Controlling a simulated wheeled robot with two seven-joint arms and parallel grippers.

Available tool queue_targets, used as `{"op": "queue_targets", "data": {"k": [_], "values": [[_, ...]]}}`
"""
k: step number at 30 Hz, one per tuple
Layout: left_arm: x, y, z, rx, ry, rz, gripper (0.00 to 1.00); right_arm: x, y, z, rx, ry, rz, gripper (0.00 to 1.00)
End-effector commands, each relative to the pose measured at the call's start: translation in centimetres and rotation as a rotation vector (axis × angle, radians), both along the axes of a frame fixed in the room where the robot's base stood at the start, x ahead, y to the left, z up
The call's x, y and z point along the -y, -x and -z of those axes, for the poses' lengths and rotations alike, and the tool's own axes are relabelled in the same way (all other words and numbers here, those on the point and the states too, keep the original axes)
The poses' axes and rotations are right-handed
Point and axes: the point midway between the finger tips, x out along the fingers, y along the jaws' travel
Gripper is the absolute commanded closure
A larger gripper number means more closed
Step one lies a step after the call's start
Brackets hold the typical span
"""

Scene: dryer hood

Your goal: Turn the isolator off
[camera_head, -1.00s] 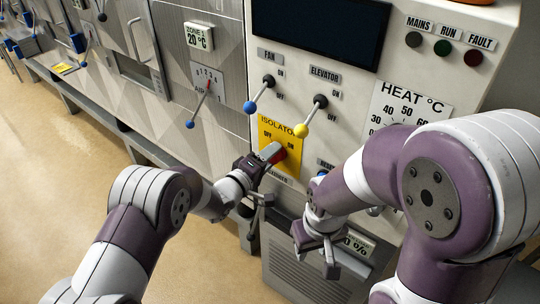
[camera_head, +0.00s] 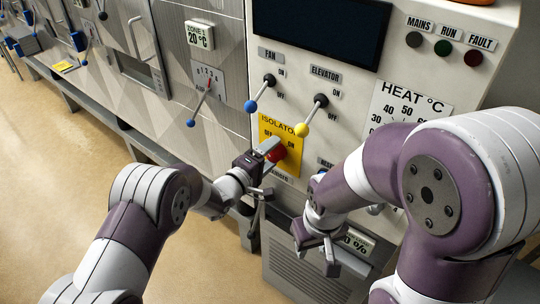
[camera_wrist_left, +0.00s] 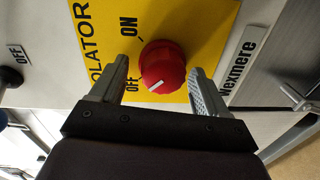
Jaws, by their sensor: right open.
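The isolator's red round knob (camera_head: 279,153) sits on a yellow plate (camera_head: 294,167) on the control panel. In the left wrist view the red knob (camera_wrist_left: 163,66) is between the fingertips of my open left gripper (camera_wrist_left: 163,68), with a gap on each side. A white mark on the knob points toward the OFF lettering (camera_wrist_left: 133,87); the ON lettering (camera_wrist_left: 129,27) is farther up. In the head view my left gripper (camera_head: 268,168) is at the knob and partly hides it. My right gripper (camera_head: 325,252) is open and empty, lower on the panel's front.
Above the plate are a blue-tipped fan lever (camera_head: 260,93) and a yellow-tipped elevator lever (camera_head: 311,116). A heat dial (camera_head: 400,108) is to the right, partly behind my right arm. Open floor (camera_head: 60,160) lies at left.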

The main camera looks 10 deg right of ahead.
Motion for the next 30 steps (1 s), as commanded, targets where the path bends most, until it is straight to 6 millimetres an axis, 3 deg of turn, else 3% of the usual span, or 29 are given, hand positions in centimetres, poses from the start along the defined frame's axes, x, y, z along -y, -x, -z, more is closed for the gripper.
{"op": "queue_targets", "data": {"k": [11,22,30], "values": [[-0.8,0.7,0.2,-0.003,-0.003,0.002,0.25,0.0,0.0,0.3,0.0,0.0,0.0,0.57],[-7.9,6.1,-0.2,-0.002,-0.002,-0.002,0.25,0.0,0.0,1.7,0.0,0.0,0.0,0.57],[-10.1,7.8,-0.5,-0.001,0.0,0.001,0.25,0.0,0.0,1.8,0.0,0.0,0.0,0.57]]}}
